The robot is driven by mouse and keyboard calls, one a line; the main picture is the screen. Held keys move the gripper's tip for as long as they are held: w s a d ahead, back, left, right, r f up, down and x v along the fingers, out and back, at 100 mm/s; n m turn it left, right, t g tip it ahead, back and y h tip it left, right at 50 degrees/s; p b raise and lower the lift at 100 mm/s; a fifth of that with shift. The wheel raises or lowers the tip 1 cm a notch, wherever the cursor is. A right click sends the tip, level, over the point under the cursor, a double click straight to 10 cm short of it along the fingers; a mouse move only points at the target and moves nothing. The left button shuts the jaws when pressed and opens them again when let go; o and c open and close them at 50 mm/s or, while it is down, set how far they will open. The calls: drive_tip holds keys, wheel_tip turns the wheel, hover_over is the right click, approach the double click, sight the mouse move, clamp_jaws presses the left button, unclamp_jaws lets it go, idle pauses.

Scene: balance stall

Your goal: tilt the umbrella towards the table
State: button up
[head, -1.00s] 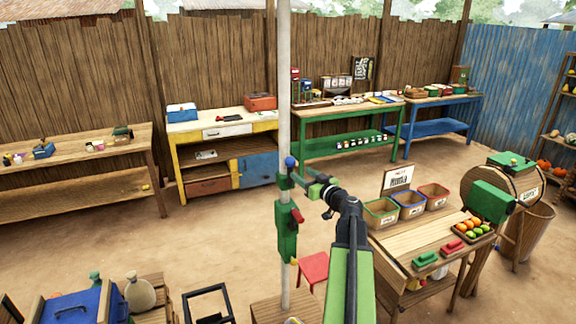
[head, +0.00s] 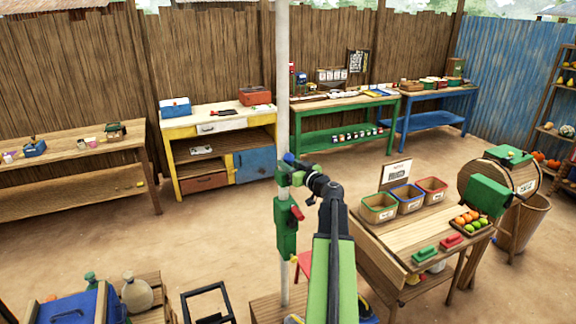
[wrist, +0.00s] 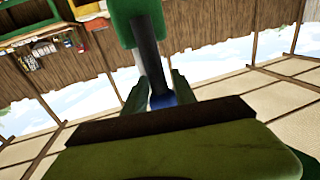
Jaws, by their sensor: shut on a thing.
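The umbrella's white pole (head: 283,90) stands upright in the head view; its canopy cannot be made out there. A green housing (head: 286,228) with a red lever (head: 297,212) is on the pole. My gripper (head: 293,163) is at the pole just above this housing, shut on a dark handle with a blue end (head: 289,157). In the wrist view the dark handle (wrist: 147,45) runs down between the green fingers (wrist: 160,92), its blue end partly hidden. The wooden table (head: 405,243) stands right of the pole.
Three bins (head: 409,200), a fruit tray (head: 470,226) and a sign (head: 397,174) stand on the table. A barrel (head: 497,185) is at right. A blue box (head: 70,308) and a black frame (head: 207,302) are front left. Open dirt ground lies behind the pole.

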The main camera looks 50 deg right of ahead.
drive_tip(key=shift+s+d, duration=0.1)
clamp_jaws()
idle(0.7)
